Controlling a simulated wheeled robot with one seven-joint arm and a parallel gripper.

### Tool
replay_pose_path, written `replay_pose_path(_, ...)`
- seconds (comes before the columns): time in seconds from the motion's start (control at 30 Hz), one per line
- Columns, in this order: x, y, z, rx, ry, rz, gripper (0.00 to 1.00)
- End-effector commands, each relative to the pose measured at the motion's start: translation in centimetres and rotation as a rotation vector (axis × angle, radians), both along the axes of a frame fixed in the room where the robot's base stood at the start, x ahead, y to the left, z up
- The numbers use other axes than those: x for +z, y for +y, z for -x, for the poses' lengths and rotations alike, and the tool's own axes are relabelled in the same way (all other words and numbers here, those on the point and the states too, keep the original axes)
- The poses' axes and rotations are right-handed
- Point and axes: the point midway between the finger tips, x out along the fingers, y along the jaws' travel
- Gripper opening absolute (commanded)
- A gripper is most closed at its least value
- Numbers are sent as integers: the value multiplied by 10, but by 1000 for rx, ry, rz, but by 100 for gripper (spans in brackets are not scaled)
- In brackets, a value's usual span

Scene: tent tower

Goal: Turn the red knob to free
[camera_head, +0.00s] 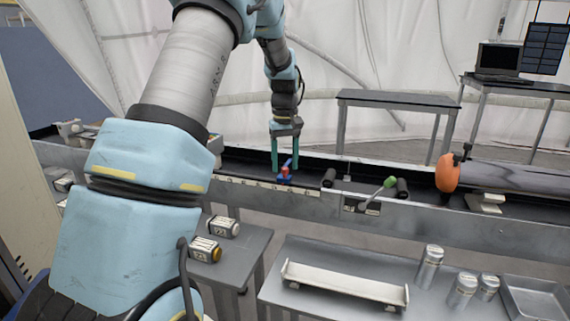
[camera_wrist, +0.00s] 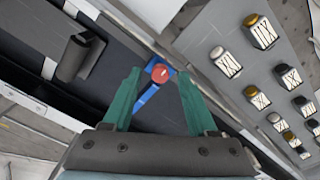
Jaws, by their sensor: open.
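The red knob (camera_wrist: 161,74) sits on a blue base with a blue lever (camera_wrist: 147,97) in the wrist view, between and just beyond my fingertips. In the head view the red knob (camera_head: 285,171) is on the long metal rail, under my gripper (camera_head: 284,164). My gripper also shows in the wrist view (camera_wrist: 160,82), with two green fingers spread apart to either side of the lever. Nothing is held between them. I cannot tell whether a finger touches the lever. Any marking for free is too small to read.
The long metal rail (camera_head: 430,228) carries a green-tipped lever (camera_head: 389,182), black rollers (camera_head: 329,178) and an orange part (camera_head: 448,173) to the right. A low table (camera_head: 340,258) holds a white tray and several canisters.

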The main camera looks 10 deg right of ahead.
Motion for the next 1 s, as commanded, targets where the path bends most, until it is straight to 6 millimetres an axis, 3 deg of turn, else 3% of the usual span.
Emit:
replay_pose_path(0.5, 89, 0, -1, 0, -3, 1, 58)
replay_pose_path(0.7, 102, 0, 0, 0, -2, 1, 58)
replay_pose_path(1.0, 103, 0, 0, 0, -1, 1, 58)
